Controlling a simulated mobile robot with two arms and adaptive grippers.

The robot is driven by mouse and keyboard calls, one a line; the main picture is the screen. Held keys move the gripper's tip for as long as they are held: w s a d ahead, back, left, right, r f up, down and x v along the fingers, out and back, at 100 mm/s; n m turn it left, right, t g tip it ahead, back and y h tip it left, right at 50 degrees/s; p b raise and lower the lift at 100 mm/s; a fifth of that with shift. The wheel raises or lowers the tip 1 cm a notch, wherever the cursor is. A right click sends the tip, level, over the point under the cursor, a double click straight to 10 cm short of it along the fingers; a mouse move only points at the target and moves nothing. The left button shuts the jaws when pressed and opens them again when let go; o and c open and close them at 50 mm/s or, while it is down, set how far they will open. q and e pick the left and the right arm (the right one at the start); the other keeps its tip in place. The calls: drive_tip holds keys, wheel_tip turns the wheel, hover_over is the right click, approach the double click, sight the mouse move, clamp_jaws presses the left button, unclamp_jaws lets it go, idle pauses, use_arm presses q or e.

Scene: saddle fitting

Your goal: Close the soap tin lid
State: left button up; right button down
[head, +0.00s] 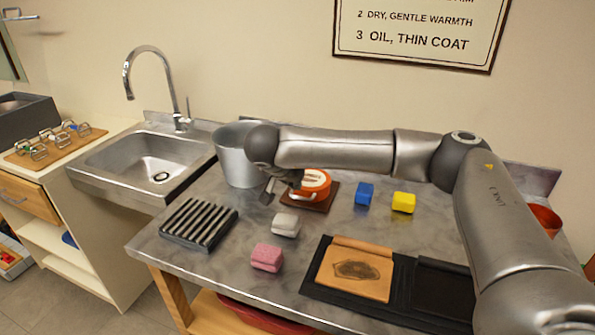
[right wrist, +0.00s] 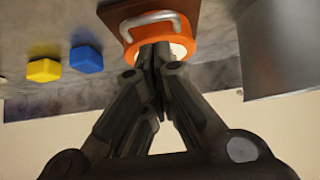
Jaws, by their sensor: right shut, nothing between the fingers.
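The orange round soap tin (head: 316,181) sits on a brown board (head: 322,205) at the back middle of the counter. In the right wrist view the tin (right wrist: 130,50) shows a pale metal loop on its side and a pale area inside its orange rim. I cannot tell how far its lid is open. My right gripper (head: 281,186) reaches across from the right and is at the tin's left side in the head view. In the right wrist view its shut, empty fingertips (right wrist: 156,54) overlap the tin; contact is unclear. My left gripper is out of view.
A grey metal bucket (head: 236,160) stands close left of the gripper. Blue (head: 364,193) and yellow (head: 403,202) blocks lie right of the tin. White (head: 286,224) and pink (head: 266,257) blocks, a slatted rack (head: 199,224) and a leather piece (head: 355,270) lie nearer the front.

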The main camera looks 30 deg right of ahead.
drive_tip(key=shift+s+a+f+b, duration=0.2)
drive_tip(key=shift+f+b, duration=0.1)
drive_tip(key=shift+f, duration=0.3)
drive_tip(key=shift+s+a+f+b, duration=0.15)
drive_tip(key=shift+f+b, duration=0.1)
drive_tip(key=shift+f, duration=0.35)
drive_tip(key=shift+a+f, duration=0.1)
drive_tip(key=shift+f, duration=0.3)
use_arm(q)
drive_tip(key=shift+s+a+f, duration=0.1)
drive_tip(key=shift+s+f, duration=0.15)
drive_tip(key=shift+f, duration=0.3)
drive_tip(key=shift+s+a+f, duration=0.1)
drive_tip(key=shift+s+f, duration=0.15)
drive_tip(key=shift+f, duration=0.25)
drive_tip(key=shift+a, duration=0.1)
